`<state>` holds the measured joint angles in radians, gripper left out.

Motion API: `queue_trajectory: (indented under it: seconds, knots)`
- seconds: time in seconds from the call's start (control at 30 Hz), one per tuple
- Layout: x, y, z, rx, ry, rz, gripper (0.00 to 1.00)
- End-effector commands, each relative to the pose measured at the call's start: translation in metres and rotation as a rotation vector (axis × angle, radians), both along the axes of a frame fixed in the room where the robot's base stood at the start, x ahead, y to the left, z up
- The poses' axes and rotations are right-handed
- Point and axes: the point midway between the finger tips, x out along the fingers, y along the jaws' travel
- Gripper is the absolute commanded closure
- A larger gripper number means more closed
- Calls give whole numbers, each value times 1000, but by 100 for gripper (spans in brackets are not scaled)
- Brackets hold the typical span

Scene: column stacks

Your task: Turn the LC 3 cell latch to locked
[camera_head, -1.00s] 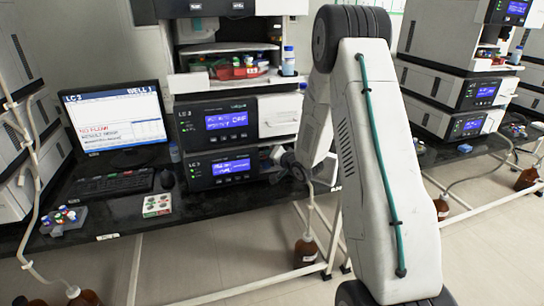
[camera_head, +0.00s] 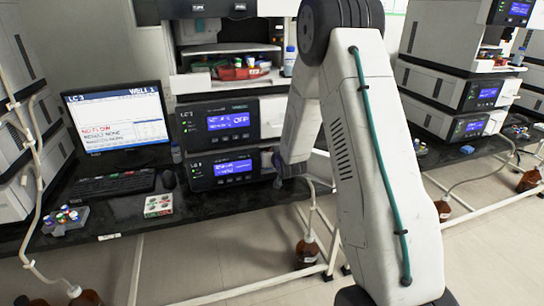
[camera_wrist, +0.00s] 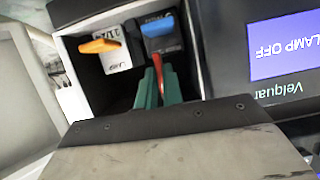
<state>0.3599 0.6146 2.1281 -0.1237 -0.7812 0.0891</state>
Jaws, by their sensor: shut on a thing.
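In the wrist view, my gripper (camera_wrist: 159,84) has its green fingers inside an open bay of the Velquar unit. They are shut on a thin red lever (camera_wrist: 157,62), which looks like the cell latch. Its tip shows between the fingers; its base is hidden. Just beyond it is a blue-handled block (camera_wrist: 158,27). The unit's screen (camera_wrist: 285,46) reads LAMP OFF. In the head view, the LC 3 unit (camera_head: 190,140) stands in the stack; my arm hides the gripper there.
A second LC 3 unit (camera_head: 201,184) is directly below. A monitor (camera_head: 117,118), a keyboard (camera_head: 117,186) and a small box (camera_head: 158,206) are on the bench to the left. Brown bottles (camera_head: 307,251) stand below. Another stack (camera_head: 440,125) is at the right.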

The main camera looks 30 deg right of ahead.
Motion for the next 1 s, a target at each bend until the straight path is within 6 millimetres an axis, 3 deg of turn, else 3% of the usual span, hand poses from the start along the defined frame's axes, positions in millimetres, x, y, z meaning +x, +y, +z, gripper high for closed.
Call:
queue_trajectory:
  seconds: [0.63,0.7,1.0]
  knots:
    - [-1,0,-1,-48,16,-2,100]
    - [-1,0,-1,-48,16,-2,72]
    - [-1,1,0,-48,14,0,70]
